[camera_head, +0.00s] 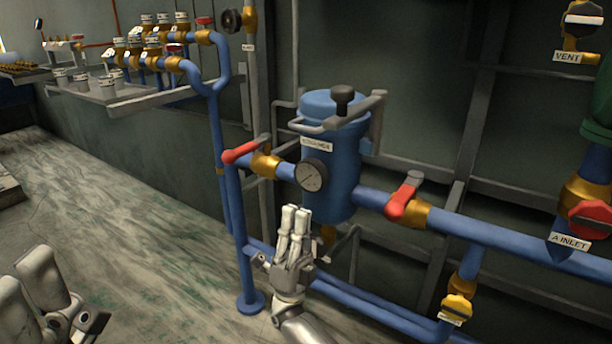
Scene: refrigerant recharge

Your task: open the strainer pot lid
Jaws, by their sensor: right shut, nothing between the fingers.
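The strainer pot (335,185) is an upright blue cylinder with a small label and a round gauge (311,176) on its front. Its blue lid (318,105) sits closed on top, with a grey bar across it and a black knob (343,97). A grey curved handle (310,127) shows at the lid's front. My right gripper (296,210) is shut and empty, fingers pointing up, in front of and below the pot's body in the picture. My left gripper (22,268) is at the lower left, partly cut off by the frame edge; its jaw gap is unclear.
Blue pipes with a red-handled valve on the left (240,151) and another on the right (402,198) flank the pot. A lower blue pipe (370,300) runs beneath. A shelf (130,101) with small valves stands at the back left.

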